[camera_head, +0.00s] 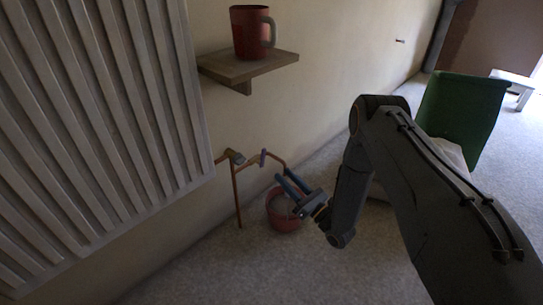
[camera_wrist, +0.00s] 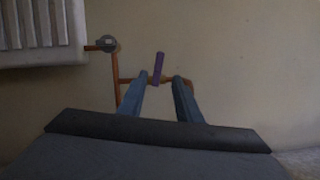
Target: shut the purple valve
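The purple valve handle (camera_head: 262,158) sits on a copper pipe (camera_head: 236,196) beside the radiator, low along the wall. In the wrist view the purple handle (camera_wrist: 158,67) stands nearly upright, tilted slightly right, above the horizontal pipe run. My gripper (camera_head: 286,183) reaches toward the pipe from the right and below. In the wrist view its two blue fingers (camera_wrist: 163,85) are apart with a gap between them, and the handle shows beyond the fingertips, roughly between them. I see no contact with the handle, though the exact distance is hard to tell.
A white radiator (camera_head: 95,110) fills the left, with a grey valve body (camera_wrist: 107,43) at its pipe. A red bucket (camera_head: 284,221) stands below my gripper. A wooden shelf (camera_head: 270,66) holds a red mug (camera_head: 249,34). A green bin (camera_head: 462,107) stands right.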

